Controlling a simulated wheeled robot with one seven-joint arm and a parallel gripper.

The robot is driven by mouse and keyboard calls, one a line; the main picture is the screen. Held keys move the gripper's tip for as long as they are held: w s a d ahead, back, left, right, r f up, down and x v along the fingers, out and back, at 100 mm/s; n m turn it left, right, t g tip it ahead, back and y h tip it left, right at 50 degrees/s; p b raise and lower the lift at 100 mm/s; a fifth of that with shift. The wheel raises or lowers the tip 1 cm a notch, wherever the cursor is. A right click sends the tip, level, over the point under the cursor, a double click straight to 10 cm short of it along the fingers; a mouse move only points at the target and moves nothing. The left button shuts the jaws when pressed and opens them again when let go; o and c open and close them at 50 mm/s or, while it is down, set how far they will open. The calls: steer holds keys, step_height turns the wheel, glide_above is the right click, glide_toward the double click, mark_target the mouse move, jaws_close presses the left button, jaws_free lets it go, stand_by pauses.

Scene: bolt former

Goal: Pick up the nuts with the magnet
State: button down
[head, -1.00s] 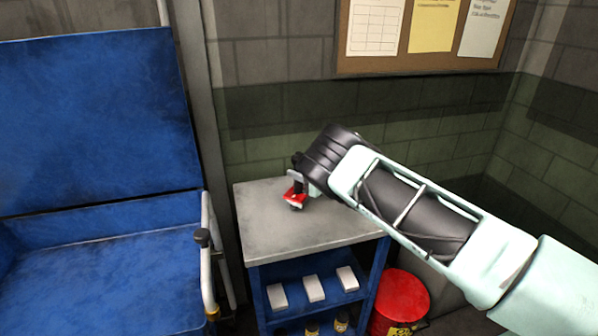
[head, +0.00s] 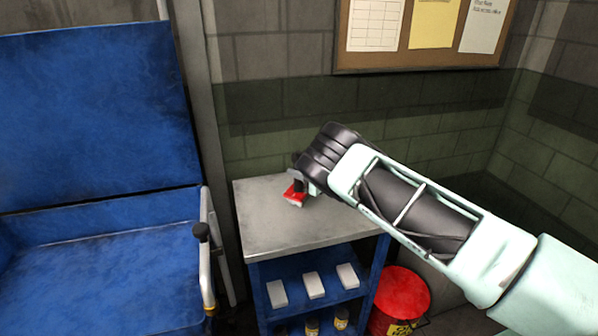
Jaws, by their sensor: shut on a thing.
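My gripper (head: 299,181) is over the grey top of the small blue cart (head: 277,232), toward its back. It is shut on a small red thing with a pale front edge, which looks like the magnet (head: 294,195). The magnet is at or just above the cart top; I cannot tell whether it touches. My arm and wrist hide part of the gripper and the back right of the cart top. I see no nuts in this view.
A big blue machine (head: 95,120) with a pale handrail (head: 207,260) stands left of the cart. White boxes (head: 313,285) and small bottles sit on the cart's lower shelves. A red drum (head: 402,295) stands at its right. The cart top's front is clear.

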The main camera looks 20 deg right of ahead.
mark_target(299, 152)
steer(key=shift+r, duration=0.25)
steer(key=shift+r+p, duration=1.55)
steer(key=shift+r, duration=2.35)
